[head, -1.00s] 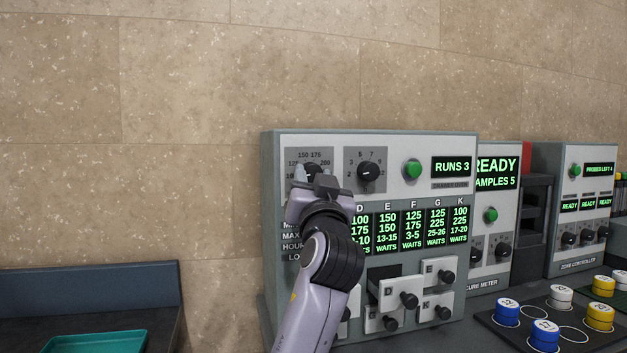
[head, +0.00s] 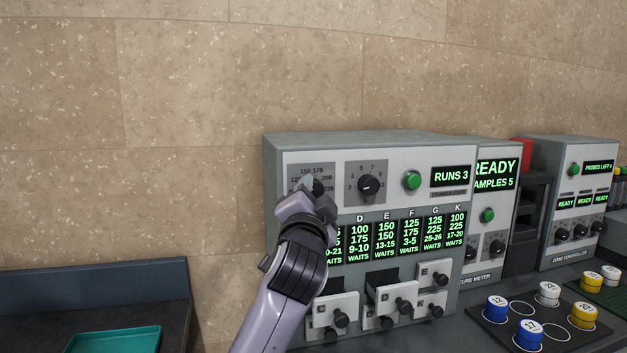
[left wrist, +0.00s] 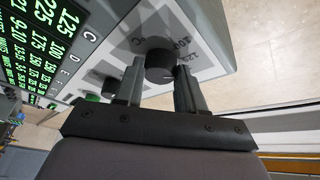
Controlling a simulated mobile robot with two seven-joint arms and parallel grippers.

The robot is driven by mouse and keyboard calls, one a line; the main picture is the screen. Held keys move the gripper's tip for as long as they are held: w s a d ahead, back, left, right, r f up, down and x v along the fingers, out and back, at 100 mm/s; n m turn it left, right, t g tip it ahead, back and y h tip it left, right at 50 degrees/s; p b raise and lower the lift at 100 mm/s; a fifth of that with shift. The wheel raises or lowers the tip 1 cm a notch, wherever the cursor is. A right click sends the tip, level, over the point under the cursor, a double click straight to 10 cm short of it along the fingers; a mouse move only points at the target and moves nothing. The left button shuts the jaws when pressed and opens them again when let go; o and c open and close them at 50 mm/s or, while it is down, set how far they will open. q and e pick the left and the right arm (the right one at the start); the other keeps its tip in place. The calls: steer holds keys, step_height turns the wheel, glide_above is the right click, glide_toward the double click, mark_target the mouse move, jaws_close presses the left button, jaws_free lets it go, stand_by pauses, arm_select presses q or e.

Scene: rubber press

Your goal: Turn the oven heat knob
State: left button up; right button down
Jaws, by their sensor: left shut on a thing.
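The oven is the grey unit (head: 400,144) with a white front panel and a "RUNS 3" display. Its heat knob (head: 318,187) is black and round, on a grey dial plate at the panel's upper left, with numbers around it. My left gripper (head: 312,191) is at this knob and hides much of the dial. In the left wrist view the knob (left wrist: 159,62) sits between the two fingers of the left gripper (left wrist: 157,85), which is shut on it. The knob's exact setting cannot be read. My right gripper is not in view.
A second black knob (head: 369,186) and a green button (head: 412,180) sit to the right on the panel. Drawers with black pulls (head: 403,304) stick out below. A cure meter (head: 491,190) stands to the right. Bare wall is at left, above a teal tray (head: 115,340).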

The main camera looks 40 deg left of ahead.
arm_select(q)
steer(key=m, duration=0.2)
steer(key=m+g+h, duration=0.1)
steer(key=m, duration=0.1)
steer(key=shift+r+m+h, duration=0.15)
steer(key=shift+m+h, duration=0.15)
steer(key=shift+m, duration=0.1)
steer(key=shift+m+g+h, duration=0.3)
steer(key=shift+m+g, duration=0.3)
steer(key=shift+m, duration=0.7)
steer(key=o, duration=1)
steer(key=shift+o, duration=0.2)
steer(key=shift+r, duration=0.1)
steer(key=shift+s, duration=0.1)
steer(key=b+v, duration=0.1)
steer(key=v, duration=0.6)
